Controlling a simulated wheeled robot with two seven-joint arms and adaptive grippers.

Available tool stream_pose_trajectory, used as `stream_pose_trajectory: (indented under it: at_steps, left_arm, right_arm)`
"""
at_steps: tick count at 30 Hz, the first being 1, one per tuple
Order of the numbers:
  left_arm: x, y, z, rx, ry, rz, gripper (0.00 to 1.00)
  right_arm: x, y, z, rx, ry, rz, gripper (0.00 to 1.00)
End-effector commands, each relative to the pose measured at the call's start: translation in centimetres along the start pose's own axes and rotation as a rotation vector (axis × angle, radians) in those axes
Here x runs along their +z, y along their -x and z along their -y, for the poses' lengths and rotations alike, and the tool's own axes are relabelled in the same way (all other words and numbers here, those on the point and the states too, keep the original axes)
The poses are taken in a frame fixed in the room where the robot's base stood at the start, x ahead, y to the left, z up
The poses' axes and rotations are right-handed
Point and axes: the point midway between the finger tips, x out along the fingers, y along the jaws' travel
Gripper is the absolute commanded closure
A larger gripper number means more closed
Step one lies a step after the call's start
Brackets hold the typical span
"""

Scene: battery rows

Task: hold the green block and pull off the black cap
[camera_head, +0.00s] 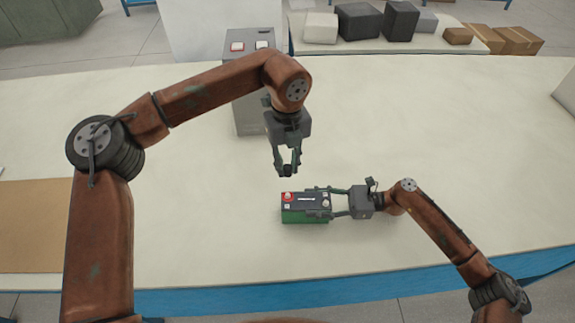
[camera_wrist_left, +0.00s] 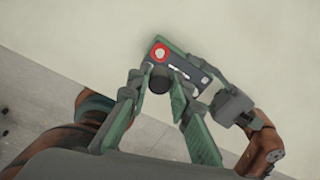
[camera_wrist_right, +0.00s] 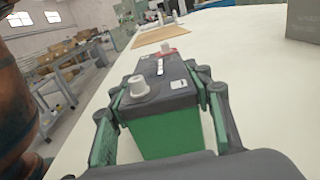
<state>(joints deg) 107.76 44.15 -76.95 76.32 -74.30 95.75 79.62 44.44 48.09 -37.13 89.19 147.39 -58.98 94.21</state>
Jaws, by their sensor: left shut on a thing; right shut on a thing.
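The green block (camera_head: 304,216) is a battery with a dark top. It stands upright on the pale table, and its green side shows in the right wrist view (camera_wrist_right: 166,132). My right gripper (camera_head: 325,202) is shut on it from the right end. A pale bare post (camera_wrist_right: 139,87) stands on the end near the right gripper; a red-ringed post (camera_wrist_left: 160,53) is on the other end. The black cap (camera_wrist_left: 159,79) is between the fingertips of my left gripper (camera_head: 287,172), which is shut on it. The cap is above and behind the block, apart from it.
A grey box with a red and a white button (camera_head: 248,48) stands behind my left gripper. A brown mat (camera_head: 35,226) lies at the left. Dark and brown boxes (camera_head: 360,22) sit on a far bench.

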Motion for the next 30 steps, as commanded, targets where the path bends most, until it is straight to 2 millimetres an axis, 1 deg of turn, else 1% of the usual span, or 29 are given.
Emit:
stream_pose_trajectory:
  at_steps: [30]
  left_arm:
    - [0.0,3.7,0.1,-0.001,-0.001,0.001,1.00]
  right_arm:
    - [0.0,0.0,0.0,-0.001,0.000,0.000,1.00]
